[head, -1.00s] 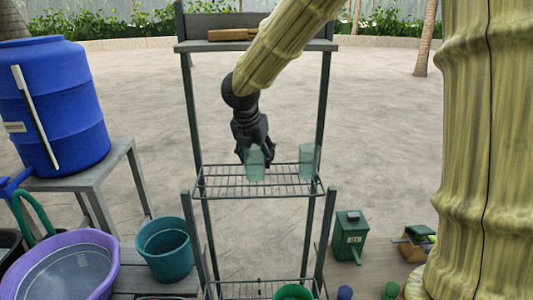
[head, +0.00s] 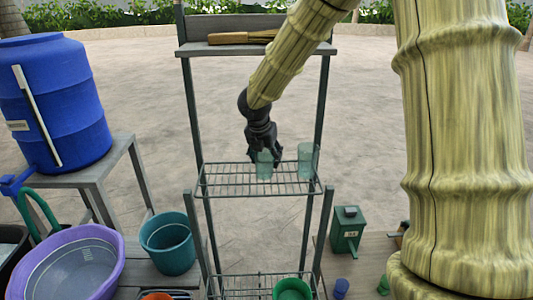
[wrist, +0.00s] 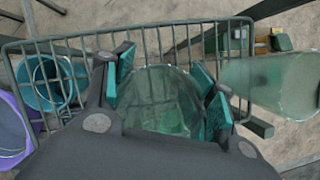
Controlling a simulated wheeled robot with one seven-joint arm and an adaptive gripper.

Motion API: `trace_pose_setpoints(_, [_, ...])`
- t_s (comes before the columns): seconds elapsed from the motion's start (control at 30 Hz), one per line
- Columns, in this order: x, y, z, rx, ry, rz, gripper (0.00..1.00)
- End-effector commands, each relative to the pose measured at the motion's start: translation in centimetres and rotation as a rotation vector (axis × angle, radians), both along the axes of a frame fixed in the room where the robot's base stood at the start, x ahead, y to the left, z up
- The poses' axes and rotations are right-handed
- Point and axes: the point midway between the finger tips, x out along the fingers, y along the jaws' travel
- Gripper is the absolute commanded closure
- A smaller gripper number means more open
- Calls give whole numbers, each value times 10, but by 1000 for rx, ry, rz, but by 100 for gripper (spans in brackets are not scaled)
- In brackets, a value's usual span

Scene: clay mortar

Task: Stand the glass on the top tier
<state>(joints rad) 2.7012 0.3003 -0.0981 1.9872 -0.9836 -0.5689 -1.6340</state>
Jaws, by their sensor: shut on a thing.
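My gripper (head: 263,152) is shut on a clear greenish glass (head: 264,168) and holds it upright over the upper wire tier (head: 222,182) of the dark stand. In the wrist view the held glass (wrist: 160,100) is between the teal finger pads of my gripper (wrist: 165,80). Whether its base touches the wires I cannot tell. A second similar glass (head: 308,160) stands on the same tier to the right, close by but apart. It also shows at the right of the wrist view (wrist: 278,84).
A solid shelf (head: 225,50) above carries a wooden object (head: 235,38). A lower wire tier (head: 240,288) holds a green bowl (head: 292,288). A teal bucket (head: 168,245), purple basin (head: 75,265) and blue barrel (head: 55,105) are left. A green box (head: 347,228) is right.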

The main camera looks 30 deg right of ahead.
Motion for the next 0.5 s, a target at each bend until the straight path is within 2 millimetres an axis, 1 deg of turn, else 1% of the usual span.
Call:
trace_pose_setpoints(0.3, [0, 0, -3, 0, 0, 0, 73])
trace_pose_setpoints(0.33, [0, 0, -3, 0, 0, 0, 40])
trace_pose_setpoints(0.43, [0, 0, -3, 1, -1, 0, 22])
trace_pose_setpoints(0.5, [0, 0, -3, 0, 0, 0, 21])
